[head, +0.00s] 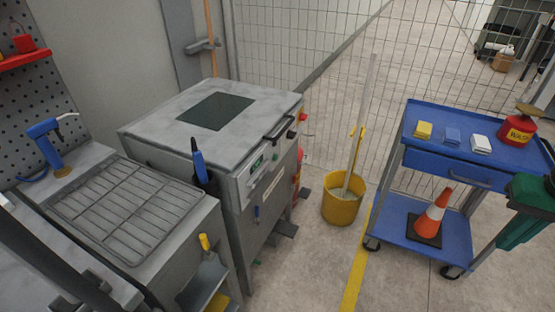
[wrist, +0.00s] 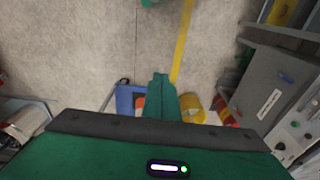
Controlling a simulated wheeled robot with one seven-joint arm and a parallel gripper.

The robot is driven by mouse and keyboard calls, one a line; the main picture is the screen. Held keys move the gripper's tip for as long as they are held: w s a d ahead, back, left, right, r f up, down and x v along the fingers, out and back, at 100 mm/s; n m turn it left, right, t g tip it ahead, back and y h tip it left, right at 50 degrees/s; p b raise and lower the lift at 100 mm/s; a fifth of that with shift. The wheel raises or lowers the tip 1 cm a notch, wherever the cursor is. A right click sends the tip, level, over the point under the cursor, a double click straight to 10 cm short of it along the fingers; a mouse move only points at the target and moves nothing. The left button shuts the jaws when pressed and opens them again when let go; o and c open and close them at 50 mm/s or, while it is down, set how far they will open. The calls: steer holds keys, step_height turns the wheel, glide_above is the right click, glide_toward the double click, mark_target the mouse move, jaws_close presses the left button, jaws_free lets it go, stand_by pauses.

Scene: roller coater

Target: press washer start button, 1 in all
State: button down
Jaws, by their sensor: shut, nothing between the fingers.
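The washer (head: 180,125) is a grey metal machine with a dark window in its lid, standing left of centre in the head view. Its front panel (head: 265,165) carries small controls, including a green one (head: 256,165). I cannot tell which control is the start button. My gripper (wrist: 161,80) is green, its fingers shut and empty, pointing over the floor, left of and apart from the panel. Green parts of my arm show at the head view's right edge.
A yellow mop bucket (head: 343,205) stands right of the washer. A blue cart (head: 455,160) with sponges, a red can and a cone stands at the right. A sink unit (head: 125,205) adjoins the washer's left. Floor between washer and cart is partly clear.

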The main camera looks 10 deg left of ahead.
mark_target(275, 158)
steer(key=w+a+f+n+t+y, duration=0.1)
steer(key=w+a+f+n+t, duration=0.2)
steer(key=w, duration=0.6)
steer(key=w+a+f+n+t, duration=0.1)
steer(key=w+a+f+n, duration=0.15)
steer(key=w+a, duration=0.4)
steer(key=w+a+f+n+t+y, duration=0.1)
steer(key=w+a+f+n, duration=0.15)
steer(key=w, duration=0.75)
steer(key=w+a+f+n+t+y, duration=0.1)
steer(key=w+a+f+n+t, duration=0.1)
steer(key=a, duration=0.6)
steer(key=w+a+f+n+t+y, duration=0.2)
steer(key=w+a+f, duration=0.2)
steer(key=a, duration=0.5)
steer(key=w+a+f+n+t+y, duration=0.2)
steer(key=w+a+f+n, duration=0.1)
steer(key=a, duration=0.6)
steer(key=shift+w+f+t, duration=0.4)
steer(key=shift+w+f, duration=0.05)
steer(key=shift+w, duration=0.4)
steer(key=shift+a, duration=0.2)
steer(key=w+a, duration=0.3)
steer(key=a, duration=0.4)
steer(key=shift+a, duration=0.4)
